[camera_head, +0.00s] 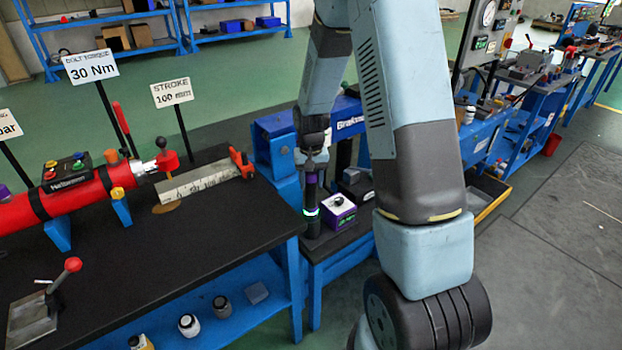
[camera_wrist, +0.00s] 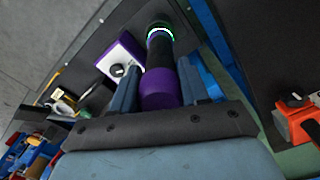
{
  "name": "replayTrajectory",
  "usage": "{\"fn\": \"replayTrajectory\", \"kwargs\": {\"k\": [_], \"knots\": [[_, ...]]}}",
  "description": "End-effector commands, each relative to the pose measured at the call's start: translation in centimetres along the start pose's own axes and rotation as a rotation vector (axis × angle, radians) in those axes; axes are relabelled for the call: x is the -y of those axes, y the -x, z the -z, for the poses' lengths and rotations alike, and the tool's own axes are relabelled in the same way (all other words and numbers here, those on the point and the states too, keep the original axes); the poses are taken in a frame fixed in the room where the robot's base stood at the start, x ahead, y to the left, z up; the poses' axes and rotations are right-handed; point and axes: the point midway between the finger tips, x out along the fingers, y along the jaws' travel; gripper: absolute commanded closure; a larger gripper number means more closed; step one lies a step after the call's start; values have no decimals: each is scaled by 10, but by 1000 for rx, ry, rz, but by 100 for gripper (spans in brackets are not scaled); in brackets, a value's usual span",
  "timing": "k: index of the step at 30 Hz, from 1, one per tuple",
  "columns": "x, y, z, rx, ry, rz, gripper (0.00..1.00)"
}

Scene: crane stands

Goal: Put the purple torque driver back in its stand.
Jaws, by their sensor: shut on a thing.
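The torque driver (camera_head: 311,193) is upright below my gripper (camera_head: 314,162), with a purple upper part and a black body. In the wrist view my gripper (camera_wrist: 157,84) is shut on the driver, its purple end cap (camera_wrist: 160,88) between the two fingers. A glowing green-white ring (camera_head: 311,212) circles its lower end, over a dark upright piece on the small blue table. I cannot tell whether that ring and piece belong to the driver or to its stand, nor whether the driver is seated.
A white and purple box with a black knob (camera_head: 338,212) stands close to the right of the driver. The large bench (camera_head: 225,235) with a red cylinder (camera_head: 68,200) is at the left.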

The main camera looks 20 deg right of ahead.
Motion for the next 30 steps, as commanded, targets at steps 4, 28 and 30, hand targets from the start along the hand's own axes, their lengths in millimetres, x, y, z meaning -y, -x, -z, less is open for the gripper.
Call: {"fn": "replayTrajectory", "kwargs": {"k": [4,28,30], "knots": [[0,-4,0,-1,0,0,100],[0,-6,0,1,0,0,26],[0,-4,0,0,0,0,26]]}}
